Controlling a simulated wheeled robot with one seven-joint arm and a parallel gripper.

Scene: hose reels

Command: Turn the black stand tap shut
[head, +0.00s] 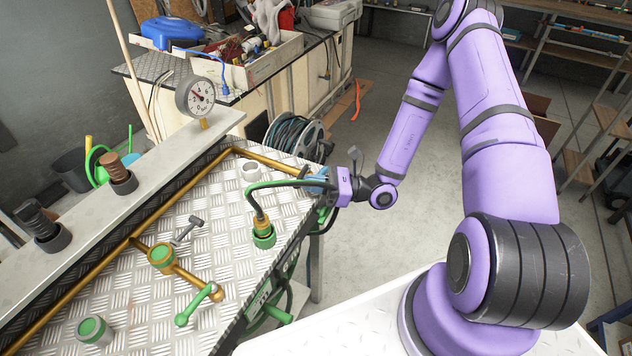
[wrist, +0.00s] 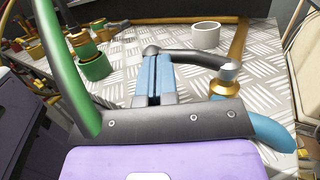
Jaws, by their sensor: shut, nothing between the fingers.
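The black stand tap shows in the wrist view as a dark lever (wrist: 190,56) with a silver cap on a brass body (wrist: 228,82), at the end of a brass pipe. The lever points left from the cap, roughly level, and its rounded free end is just beyond my gripper's tips. My gripper (wrist: 154,58) is shut, its two blue fingers together and empty. Whether the tips touch the lever, I cannot tell. In the head view my gripper (head: 320,181) is at the bench's right corner, and the tap is hard to make out there.
A green hose (wrist: 62,75) passes close by my gripper's left side; it rises from a green coupling (head: 263,237). A white ring (head: 250,170) stands behind. A green lever tap (head: 200,303), a grey lever tap (head: 187,231) and a pressure gauge (head: 195,97) are farther left. A hose reel (head: 295,137) stands behind.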

